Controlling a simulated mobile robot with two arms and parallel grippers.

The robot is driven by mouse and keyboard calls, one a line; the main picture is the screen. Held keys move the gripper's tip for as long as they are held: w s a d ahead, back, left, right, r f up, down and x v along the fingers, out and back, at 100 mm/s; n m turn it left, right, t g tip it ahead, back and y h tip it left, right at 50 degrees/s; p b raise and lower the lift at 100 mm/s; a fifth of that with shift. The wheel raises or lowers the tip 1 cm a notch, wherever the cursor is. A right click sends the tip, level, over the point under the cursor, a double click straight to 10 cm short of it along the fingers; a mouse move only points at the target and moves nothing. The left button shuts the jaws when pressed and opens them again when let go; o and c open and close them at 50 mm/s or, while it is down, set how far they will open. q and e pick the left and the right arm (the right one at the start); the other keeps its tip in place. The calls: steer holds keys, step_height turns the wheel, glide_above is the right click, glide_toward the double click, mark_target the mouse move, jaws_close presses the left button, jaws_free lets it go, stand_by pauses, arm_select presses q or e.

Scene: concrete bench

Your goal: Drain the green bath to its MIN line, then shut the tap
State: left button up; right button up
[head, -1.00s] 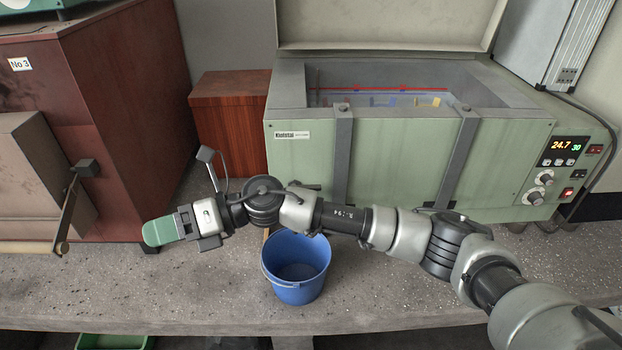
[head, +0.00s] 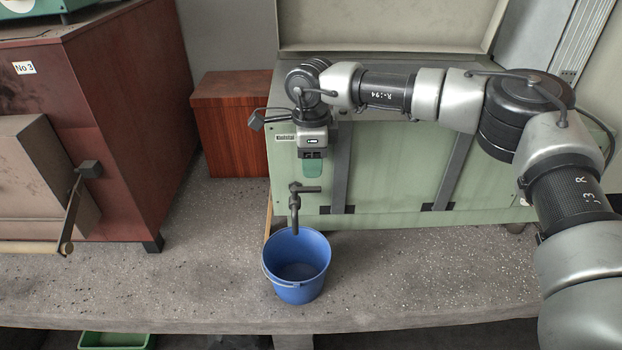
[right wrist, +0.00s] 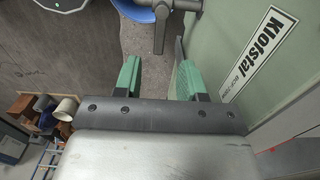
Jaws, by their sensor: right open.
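The green bath (head: 390,170) stands at the back of the bench. Its inside, MIN line and display are hidden behind my right arm. The dark tap (head: 295,207) sticks out of its front at the lower left, its handle lying sideways to the right; no stream shows. A blue bucket (head: 297,285) stands under the spout. My right gripper (head: 313,174) is open and empty just above the tap, pointing down. In the right wrist view its green fingers (right wrist: 158,78) are apart, with the tap (right wrist: 160,28) beyond them. My left gripper is out of view.
A dark red cabinet (head: 125,110) with a lever handle (head: 72,210) stands at the left. A reddish wooden box (head: 230,125) is beside the bath. The bench (head: 200,270) is clear around the bucket. A green tray (head: 115,340) sits below the front edge.

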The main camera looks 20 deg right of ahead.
mark_target(311, 188)
step_height(311, 188, down, 6)
steer(key=shift+r+p, duration=0.15)
steer(key=shift+p, duration=0.3)
jaws_close()
